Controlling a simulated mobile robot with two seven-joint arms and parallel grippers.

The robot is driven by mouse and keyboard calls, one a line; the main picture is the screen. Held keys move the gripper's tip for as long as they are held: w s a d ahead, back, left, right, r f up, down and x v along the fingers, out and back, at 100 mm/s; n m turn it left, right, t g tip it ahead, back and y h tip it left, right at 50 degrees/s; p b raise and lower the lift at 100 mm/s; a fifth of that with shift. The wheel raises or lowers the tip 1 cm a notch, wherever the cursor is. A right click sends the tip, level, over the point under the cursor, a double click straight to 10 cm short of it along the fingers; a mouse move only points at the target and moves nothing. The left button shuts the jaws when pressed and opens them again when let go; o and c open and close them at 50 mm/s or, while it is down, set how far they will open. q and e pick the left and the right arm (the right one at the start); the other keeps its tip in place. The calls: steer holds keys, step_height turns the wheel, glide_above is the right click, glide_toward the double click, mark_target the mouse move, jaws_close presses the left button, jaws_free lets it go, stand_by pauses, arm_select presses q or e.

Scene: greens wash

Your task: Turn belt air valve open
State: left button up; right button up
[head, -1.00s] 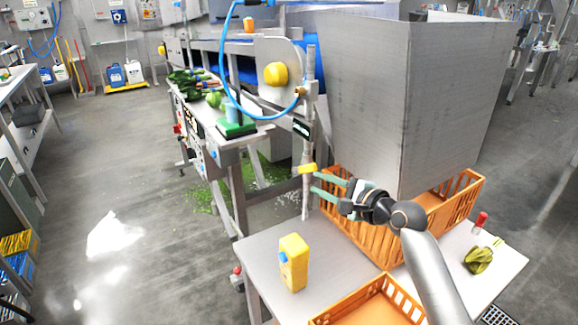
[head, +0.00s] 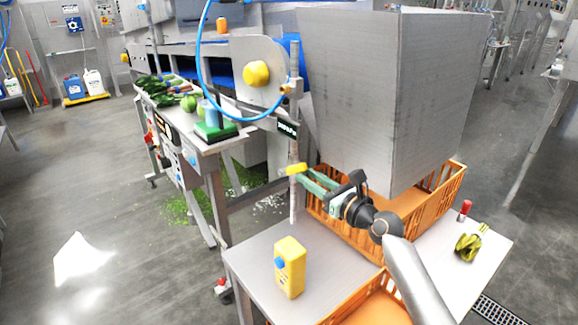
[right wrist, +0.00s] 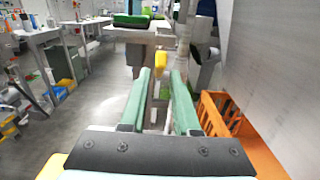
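The belt air valve's yellow handle (head: 295,169) sits crosswise on an upright metal pipe (head: 294,205) beside the belt machine. In the right wrist view the yellow handle (right wrist: 160,60) shows just ahead of the gap between my fingertips. My right gripper (head: 304,177) has two long green fingers pointing at the handle from the right. The fingers (right wrist: 161,76) are spread apart with nothing held between them. The tips are very close to the handle; I cannot tell if they touch it. My left gripper is not in view.
A steel table (head: 250,258) below carries a yellow jug (head: 290,268), orange crates (head: 440,205) and a red-capped item (head: 464,210). A blue hose (head: 203,70) loops to the pipe. Open floor lies left.

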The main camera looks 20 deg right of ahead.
mark_target(291, 170)
steer(key=b+x, duration=0.1)
steer(key=x, duration=0.7)
jaws_close()
stand_by(1.4)
